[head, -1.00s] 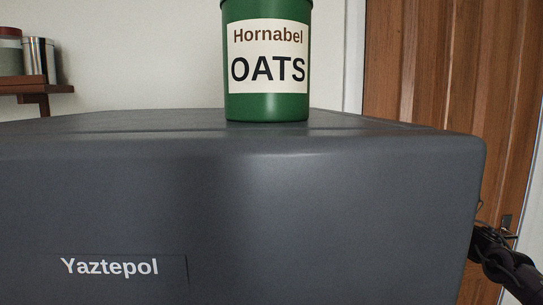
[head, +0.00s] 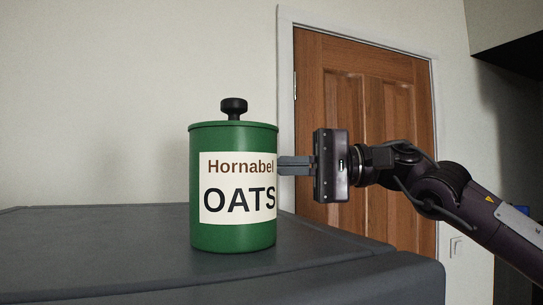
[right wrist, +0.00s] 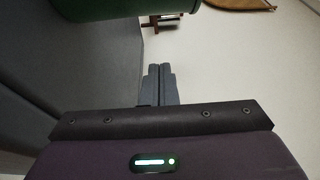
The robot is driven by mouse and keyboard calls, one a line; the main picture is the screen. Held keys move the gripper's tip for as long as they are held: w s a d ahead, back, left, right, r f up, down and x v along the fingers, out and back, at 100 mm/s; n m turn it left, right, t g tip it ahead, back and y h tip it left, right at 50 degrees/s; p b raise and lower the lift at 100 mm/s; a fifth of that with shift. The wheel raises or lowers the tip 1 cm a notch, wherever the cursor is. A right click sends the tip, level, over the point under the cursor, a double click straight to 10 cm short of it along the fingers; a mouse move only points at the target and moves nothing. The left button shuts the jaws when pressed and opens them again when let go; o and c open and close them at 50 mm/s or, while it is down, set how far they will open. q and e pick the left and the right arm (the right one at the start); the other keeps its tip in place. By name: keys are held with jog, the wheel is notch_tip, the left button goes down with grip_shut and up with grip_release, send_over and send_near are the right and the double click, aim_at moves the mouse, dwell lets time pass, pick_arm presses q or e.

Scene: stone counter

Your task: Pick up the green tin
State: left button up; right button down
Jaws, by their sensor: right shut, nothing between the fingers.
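The green tin (head: 234,238), with a black lid knob and a cream label reading "Hornabel OATS", stands upright on a dark grey box-like surface in the head view. My right gripper (head: 282,165) comes in from the right with its fingers at the tin's right side, level with the upper label. In the right wrist view the fingers (right wrist: 160,72) are closed together with nothing between them. Part of the green tin (right wrist: 150,10) shows at the top of that view, beyond the fingertips. Whether the fingers touch the tin is unclear. My left gripper is not in view.
The dark grey box top (head: 90,255) is bare around the tin. A wooden door (head: 375,105) in a pale frame is behind my right arm. A pale wall is behind the tin.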

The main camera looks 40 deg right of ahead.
jog(key=p+x, duration=0.1)
jog(key=x, duration=0.1)
jog(key=shift+w+a+r+p, duration=0.25)
jog(key=shift+a+p, duration=0.05)
jog(key=shift+p, duration=0.1)
jog(key=p+x, duration=0.1)
jog(key=x, duration=0.2)
jog(key=shift+w+a, duration=0.15)
jog(key=shift+a, duration=0.05)
jog(key=shift+a+f+p, duration=0.2)
jog(key=shift+a+p, duration=0.1)
jog(key=shift+a, duration=0.2)
jog(key=shift+s+d, duration=0.1)
jog(key=shift+s, duration=0.55)
jog(key=shift+s+a+b, duration=0.15)
jog(key=shift+s+a, duration=0.05)
jog(key=shift+s, duration=0.25)
jog(key=shift+s+a+b, duration=0.15)
jog(key=shift+s+a, duration=0.05)
jog(key=shift+s, duration=0.3)
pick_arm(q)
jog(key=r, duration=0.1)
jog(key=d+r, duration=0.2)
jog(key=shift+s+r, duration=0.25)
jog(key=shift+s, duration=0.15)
pick_arm(e)
jog(key=shift+s, duration=0.15)
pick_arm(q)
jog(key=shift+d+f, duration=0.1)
